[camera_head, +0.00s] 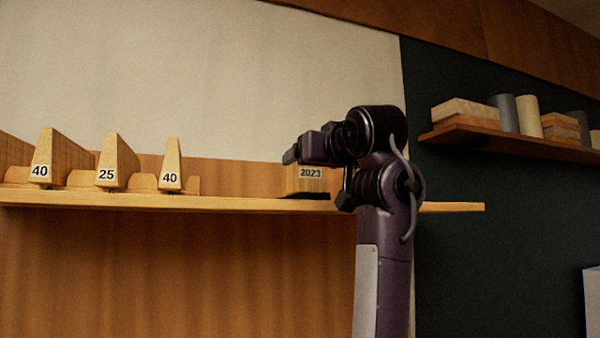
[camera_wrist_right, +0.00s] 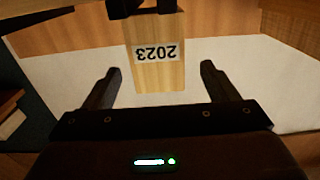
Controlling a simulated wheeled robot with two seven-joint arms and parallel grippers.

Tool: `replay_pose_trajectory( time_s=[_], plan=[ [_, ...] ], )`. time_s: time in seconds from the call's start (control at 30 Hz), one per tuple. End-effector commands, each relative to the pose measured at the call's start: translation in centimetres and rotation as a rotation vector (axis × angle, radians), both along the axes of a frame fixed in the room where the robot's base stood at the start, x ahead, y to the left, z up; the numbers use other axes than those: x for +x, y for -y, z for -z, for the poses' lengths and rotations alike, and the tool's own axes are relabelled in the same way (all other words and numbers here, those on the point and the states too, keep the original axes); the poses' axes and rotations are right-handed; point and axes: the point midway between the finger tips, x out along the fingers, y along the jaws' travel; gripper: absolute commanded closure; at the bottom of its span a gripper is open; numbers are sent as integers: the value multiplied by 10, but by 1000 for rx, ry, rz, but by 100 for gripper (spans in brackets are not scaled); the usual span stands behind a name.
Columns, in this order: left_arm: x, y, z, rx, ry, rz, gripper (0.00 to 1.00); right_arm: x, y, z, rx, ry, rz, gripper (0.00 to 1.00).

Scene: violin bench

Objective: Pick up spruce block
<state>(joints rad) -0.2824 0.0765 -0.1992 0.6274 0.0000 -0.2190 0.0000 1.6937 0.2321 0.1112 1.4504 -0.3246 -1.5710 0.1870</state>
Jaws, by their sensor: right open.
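A pale wooden block with a "2023" label (camera_head: 306,184) stands on the wooden shelf (camera_head: 240,204), partly hidden by my right arm. I take it as the spruce block; no label names the wood. In the right wrist view the block (camera_wrist_right: 158,72) shows upside down, its label facing me. My right gripper (camera_head: 318,168) is at the block in the head view. In the wrist view the right gripper (camera_wrist_right: 157,77) is open, one finger each side of the block, with gaps on both sides. My left gripper is not in view.
Wedge-shaped wooden pieces labelled 40 (camera_head: 45,158), 25 (camera_head: 114,162) and 40 (camera_head: 171,166) stand on the shelf to the left. A darker wall shelf (camera_head: 500,141) at right holds wood pieces and cylinders.

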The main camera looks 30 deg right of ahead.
Motion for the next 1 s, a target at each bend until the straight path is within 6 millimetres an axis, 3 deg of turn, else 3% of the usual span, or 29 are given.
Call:
replay_pose_trajectory(
  time_s=[0.2,0.3,0.5,0.63,0.77,1.0],
  plan=[
    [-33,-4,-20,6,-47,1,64,23,6,-7,0,-3,1,20],
    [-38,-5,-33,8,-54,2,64,36,10,-11,-1,-5,2,20],
    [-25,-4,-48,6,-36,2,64,58,15,-9,-1,-3,1,20],
    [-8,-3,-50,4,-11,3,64,61,16,-7,-1,0,1,20],
    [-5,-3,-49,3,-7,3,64,61,16,-7,-1,0,0,20],
    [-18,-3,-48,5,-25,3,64,61,16,-7,-1,0,0,48]
  ],
)
